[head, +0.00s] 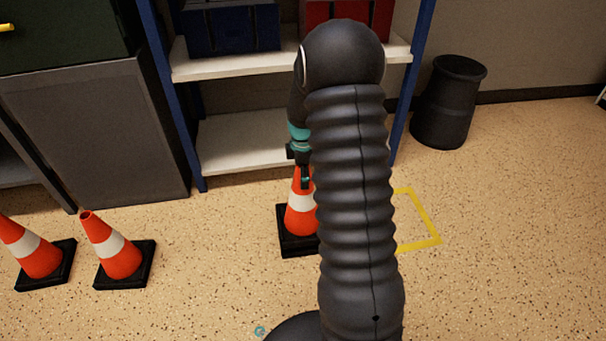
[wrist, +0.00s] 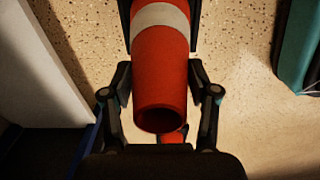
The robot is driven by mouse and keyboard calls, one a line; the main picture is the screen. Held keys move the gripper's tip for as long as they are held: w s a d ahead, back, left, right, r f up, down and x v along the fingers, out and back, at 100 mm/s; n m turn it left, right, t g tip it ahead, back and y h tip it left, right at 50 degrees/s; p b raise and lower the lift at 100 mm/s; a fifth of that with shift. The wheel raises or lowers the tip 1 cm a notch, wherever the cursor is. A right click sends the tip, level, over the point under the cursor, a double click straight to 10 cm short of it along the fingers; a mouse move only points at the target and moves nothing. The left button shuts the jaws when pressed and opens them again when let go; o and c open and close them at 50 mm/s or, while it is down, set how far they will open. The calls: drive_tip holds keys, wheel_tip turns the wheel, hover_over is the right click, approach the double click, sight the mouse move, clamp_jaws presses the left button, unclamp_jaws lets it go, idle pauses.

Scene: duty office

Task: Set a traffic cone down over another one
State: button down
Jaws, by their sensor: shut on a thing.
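An orange traffic cone (head: 301,220) with a white band and black square base is below my gripper (head: 304,180) in the head view, partly hidden by my arm. In the wrist view my gripper (wrist: 158,88) is shut on this cone (wrist: 160,75) near its open top, one finger on each side. A small piece of orange (wrist: 174,136), which looks like another cone, shows past its top. Two more cones stand on the floor at the left, one nearer the middle (head: 117,255) and one at the picture's edge (head: 38,255). I cannot tell whether the held cone's base touches the floor.
A shelf unit (head: 240,142) with blue posts stands close behind the held cone. A grey cabinet (head: 110,130) is at the left and a black bin (head: 449,105) at the back right. A yellow floor marking (head: 428,222) is partly hidden by my arm. The right floor is clear.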

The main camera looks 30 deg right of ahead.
drive_tip(key=shift+c, duration=1.1)
unclamp_jaws()
wheel_tip(320, 180, up, 12)
